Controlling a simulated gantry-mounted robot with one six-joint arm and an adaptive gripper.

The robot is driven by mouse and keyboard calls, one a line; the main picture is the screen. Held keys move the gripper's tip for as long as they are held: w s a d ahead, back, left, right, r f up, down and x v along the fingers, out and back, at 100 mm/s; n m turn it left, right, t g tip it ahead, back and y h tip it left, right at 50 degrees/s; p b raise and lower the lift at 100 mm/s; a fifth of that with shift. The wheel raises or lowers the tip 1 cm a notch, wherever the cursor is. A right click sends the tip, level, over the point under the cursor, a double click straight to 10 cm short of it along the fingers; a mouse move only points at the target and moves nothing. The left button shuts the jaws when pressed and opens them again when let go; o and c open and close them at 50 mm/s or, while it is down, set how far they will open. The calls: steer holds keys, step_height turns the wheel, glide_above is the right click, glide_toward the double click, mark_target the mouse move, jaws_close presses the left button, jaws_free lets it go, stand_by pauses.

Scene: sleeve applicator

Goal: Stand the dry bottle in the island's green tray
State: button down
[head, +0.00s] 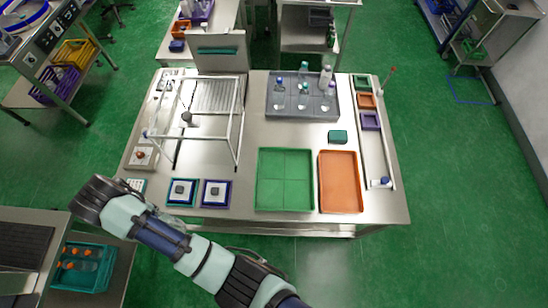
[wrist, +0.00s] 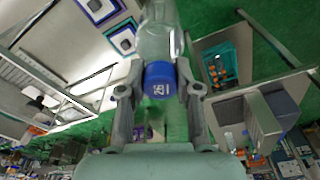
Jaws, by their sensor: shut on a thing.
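The green tray (head: 284,180) lies at the front middle of the steel island, with raised lines dividing it into quarters, and looks empty. In the wrist view my gripper (wrist: 160,88) is shut on a clear bottle (wrist: 158,38) with a blue cap, which is nearest the gripper's base. Pale marking shows on the cap. Whether the bottle is wet or dry I cannot tell. In the head view my arm reaches to the island's front left, left of the green tray; my gripper and the held bottle are hidden there.
An orange tray (head: 340,182) lies right of the green one. Two blue-edged square pads (head: 216,193) and a white open frame (head: 197,134) stand to the left. A grey holder (head: 302,106) with several bottles is behind. A teal crate (head: 82,268) with orange-capped bottles sits at lower left.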

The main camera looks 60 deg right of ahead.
steer(key=shift+d, duration=0.85)
steer(key=s+d+n, duration=0.1)
steer(key=s+d, duration=0.3)
steer(key=d, duration=0.7)
steer(key=s+d+n, duration=0.1)
steer(key=s+d, duration=0.2)
steer(key=d, duration=0.9)
steer(key=s+d+f+n, duration=0.1)
steer(key=s+d+n, duration=0.2)
steer(key=s+d, duration=1.4)
step_height(320, 180, down, 20)
steer(key=b, duration=1.1)
steer(key=shift+w+y, duration=0.15)
steer(key=shift+y, duration=0.15)
steer(key=shift+f, duration=0.15)
steer(key=c, duration=0.8)
jaws_free()
